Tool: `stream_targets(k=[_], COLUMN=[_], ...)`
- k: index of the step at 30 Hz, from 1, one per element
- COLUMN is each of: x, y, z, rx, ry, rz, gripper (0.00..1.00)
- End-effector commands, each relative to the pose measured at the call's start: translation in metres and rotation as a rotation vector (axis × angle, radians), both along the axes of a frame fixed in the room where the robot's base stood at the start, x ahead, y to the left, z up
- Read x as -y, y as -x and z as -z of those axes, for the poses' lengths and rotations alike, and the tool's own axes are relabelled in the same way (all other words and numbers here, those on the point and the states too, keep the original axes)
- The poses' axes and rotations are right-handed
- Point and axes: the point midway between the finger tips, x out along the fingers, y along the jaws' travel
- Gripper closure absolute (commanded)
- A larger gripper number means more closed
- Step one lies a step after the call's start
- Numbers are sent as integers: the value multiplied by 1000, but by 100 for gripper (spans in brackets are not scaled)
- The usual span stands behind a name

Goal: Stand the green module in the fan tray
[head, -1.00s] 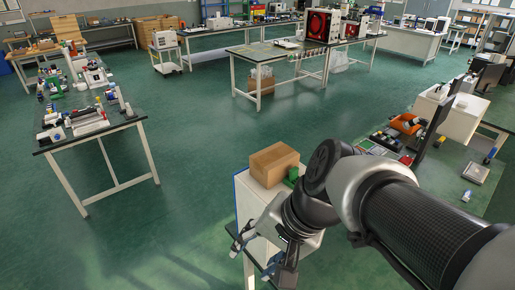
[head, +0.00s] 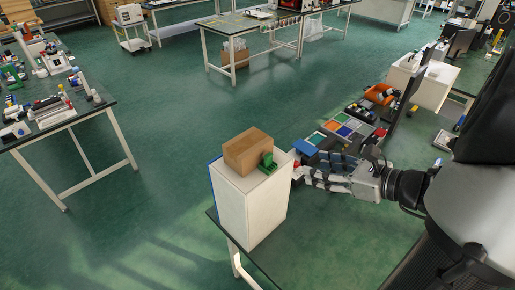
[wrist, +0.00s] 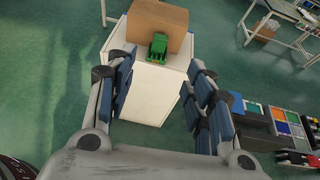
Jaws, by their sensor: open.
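The green module (head: 267,162) sits on top of a white cabinet (head: 250,215), close against a brown cardboard box (head: 247,150). In the wrist view the green module (wrist: 158,47) shows ahead of the gap between the fingers, in front of the box. My gripper (head: 303,172) is open and empty, to the right of the cabinet top in the head view, with its fingers pointing towards the module. The wrist view shows my gripper (wrist: 160,78) with both fingers spread and apart from the module. I cannot make out a fan tray for certain.
A tray with coloured compartments (head: 350,128) and an orange bin (head: 380,93) lie on the right, behind my gripper. A workbench with parts (head: 60,118) stands at the left. Green floor is open between the benches.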

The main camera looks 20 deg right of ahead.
Motion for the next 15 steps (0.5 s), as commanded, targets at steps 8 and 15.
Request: stream_targets(k=[8,15], x=[-21,-38], y=[-44,-85], z=[23,41], rx=[-1,-1], ry=[-2,-2], rz=[-6,-5], gripper=[52,52])
